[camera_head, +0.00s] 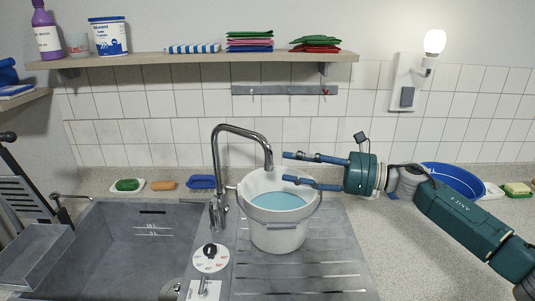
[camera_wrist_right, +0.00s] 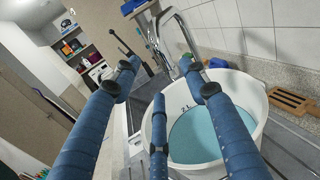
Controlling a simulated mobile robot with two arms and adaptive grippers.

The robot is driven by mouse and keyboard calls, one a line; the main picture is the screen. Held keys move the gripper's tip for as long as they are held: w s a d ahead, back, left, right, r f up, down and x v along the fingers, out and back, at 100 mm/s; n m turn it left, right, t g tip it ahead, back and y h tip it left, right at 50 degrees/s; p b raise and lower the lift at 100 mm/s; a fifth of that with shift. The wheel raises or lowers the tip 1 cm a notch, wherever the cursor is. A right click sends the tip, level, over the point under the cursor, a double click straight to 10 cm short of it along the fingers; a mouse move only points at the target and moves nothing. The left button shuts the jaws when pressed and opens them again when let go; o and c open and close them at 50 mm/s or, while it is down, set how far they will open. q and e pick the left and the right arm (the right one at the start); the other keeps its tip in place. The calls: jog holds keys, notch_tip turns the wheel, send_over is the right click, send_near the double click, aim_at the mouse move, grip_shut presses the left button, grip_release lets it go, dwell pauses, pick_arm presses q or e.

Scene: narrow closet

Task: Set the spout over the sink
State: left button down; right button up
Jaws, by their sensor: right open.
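The chrome spout (camera_head: 243,130) arches up from the tap base and turns right, with its mouth above the white bucket, not the sink. The bucket (camera_head: 280,237) stands on the drainboard and holds bluish water. The grey sink basin (camera_head: 135,245) is to the left. My right gripper (camera_head: 285,167) reaches in from the right, open, its fingertips just right of the spout's down-turned end, above the bucket. In the right wrist view the spout (camera_wrist_right: 184,35) is ahead, beyond the open fingers, with the bucket (camera_wrist_right: 253,88) below. I see no contact. My left gripper is out of view.
A wall shelf (camera_head: 200,58) with cloths and bottles runs above. A blue basin (camera_head: 452,180) lies behind my right arm. A green sponge (camera_head: 128,185) and a blue dish (camera_head: 201,182) sit behind the sink. A round dial plate (camera_head: 211,258) is between sink and drainboard.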

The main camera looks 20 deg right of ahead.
aim_at(272, 160)
jog(key=x, duration=0.2)
jog(key=p+x, duration=0.1)
jog(key=x, duration=0.1)
jog(key=shift+r, duration=0.25)
jog(key=x, duration=0.1)
jog(key=p+x, duration=0.1)
jog(key=x, duration=0.1)
jog(key=shift+w+d+f, duration=0.1)
jog(key=shift+f, duration=0.1)
jog(key=shift+w+f, duration=0.1)
jog(key=shift+f, duration=0.05)
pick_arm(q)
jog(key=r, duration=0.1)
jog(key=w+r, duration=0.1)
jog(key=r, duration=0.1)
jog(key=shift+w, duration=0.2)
pick_arm(e)
grip_shut()
